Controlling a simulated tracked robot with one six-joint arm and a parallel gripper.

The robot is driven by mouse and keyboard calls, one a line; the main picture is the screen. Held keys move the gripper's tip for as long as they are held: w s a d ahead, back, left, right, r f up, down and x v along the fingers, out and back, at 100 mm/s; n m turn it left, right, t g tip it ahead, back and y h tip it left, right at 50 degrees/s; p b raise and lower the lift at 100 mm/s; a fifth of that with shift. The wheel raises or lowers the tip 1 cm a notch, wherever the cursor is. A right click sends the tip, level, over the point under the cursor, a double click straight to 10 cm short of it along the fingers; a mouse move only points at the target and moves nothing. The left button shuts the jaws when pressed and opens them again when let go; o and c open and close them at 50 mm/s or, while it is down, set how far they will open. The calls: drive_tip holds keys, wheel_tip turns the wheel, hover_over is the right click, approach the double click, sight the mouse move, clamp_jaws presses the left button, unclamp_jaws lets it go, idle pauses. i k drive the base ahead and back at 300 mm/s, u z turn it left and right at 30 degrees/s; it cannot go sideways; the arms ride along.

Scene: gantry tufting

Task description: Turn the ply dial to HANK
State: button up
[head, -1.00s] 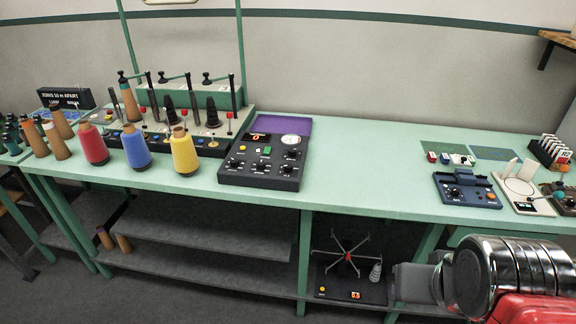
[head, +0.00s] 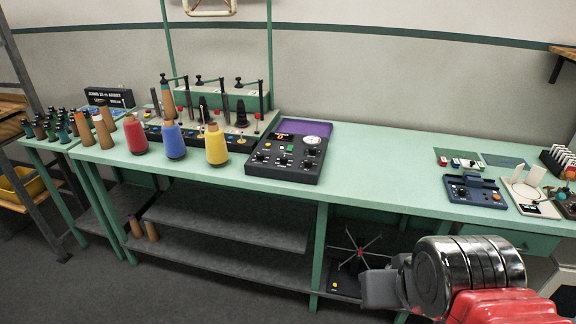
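A dark control panel (head: 268,172) with several black knobs, a small lit display and a round white gauge stands on the green bench. A smaller dark blue box (head: 462,194) with a black knob and an orange button sits further right on the bench. The lettering on both is too small to read, so I cannot tell which knob is the ply dial or where it points. My arm, red and chrome with a grey part, shows at the lower right, in front of the bench. I cannot make out my gripper's fingers in this view, and nothing touches either panel.
Red (head: 135,136), blue (head: 174,141) and yellow (head: 216,146) yarn cones stand at the bench's front left, before a spindle rack (head: 236,99). A spoked winder (head: 357,250) sits on the lower shelf. The green bench top (head: 385,165) between the two panels is clear.

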sight(308, 163)
drive_tip(key=u, duration=0.4)
drive_tip(key=k, duration=0.5)
drive_tip(key=u, duration=0.75)
drive_tip(key=k, duration=0.55)
drive_tip(key=u, duration=0.25)
drive_tip(key=i, duration=1.5)
drive_tip(key=z, duration=0.75)
drive_tip(key=i, duration=0.6)
drive_tip(key=z, duration=0.75)
drive_tip(key=i, duration=0.5)
drive_tip(key=z, duration=0.35)
